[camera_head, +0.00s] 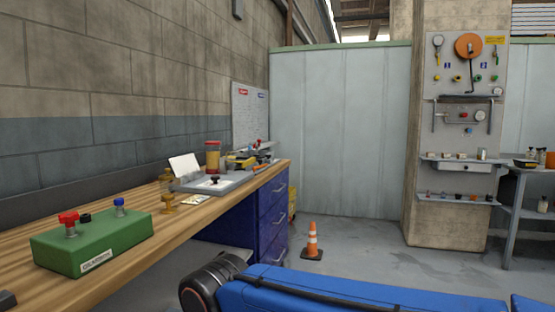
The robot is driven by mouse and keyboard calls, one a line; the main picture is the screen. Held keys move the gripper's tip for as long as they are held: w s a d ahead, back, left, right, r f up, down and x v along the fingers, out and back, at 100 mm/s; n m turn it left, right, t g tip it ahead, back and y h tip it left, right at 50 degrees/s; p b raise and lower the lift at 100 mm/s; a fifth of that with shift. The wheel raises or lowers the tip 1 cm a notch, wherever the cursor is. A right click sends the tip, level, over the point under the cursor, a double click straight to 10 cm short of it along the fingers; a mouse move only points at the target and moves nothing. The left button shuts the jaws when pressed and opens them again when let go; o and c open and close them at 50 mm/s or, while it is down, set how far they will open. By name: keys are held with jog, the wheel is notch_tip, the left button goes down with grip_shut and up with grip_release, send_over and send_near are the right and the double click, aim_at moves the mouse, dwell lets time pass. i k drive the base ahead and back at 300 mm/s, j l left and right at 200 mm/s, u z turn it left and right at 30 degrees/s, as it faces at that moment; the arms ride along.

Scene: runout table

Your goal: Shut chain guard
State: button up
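I cannot make out a chain guard in this view. On the wooden bench (168,222) at the left stands a green box (95,246) with a red knob (69,222), a blue knob (119,206) and a small dark knob between them. It has a white label on its front, too small to read. My gripper is out of view. A blue arm link crosses the bottom edge and hides the floor there.
Farther along the bench are a grey tray (228,184), a red-and-yellow jar (213,157) and small brass parts. Blue drawers (272,215) stand under its far end. An orange cone (312,240) is on the floor. A tool panel (466,85) covers the pillar. Middle floor is mostly clear.

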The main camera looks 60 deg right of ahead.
aim_at(244, 164)
jog(key=z, duration=1.25)
jog(key=i+j, duration=0.25)
jog(key=i, duration=0.2)
jog(key=i+j+z, duration=0.15)
jog(key=i, duration=0.3)
jog(key=j, duration=0.1)
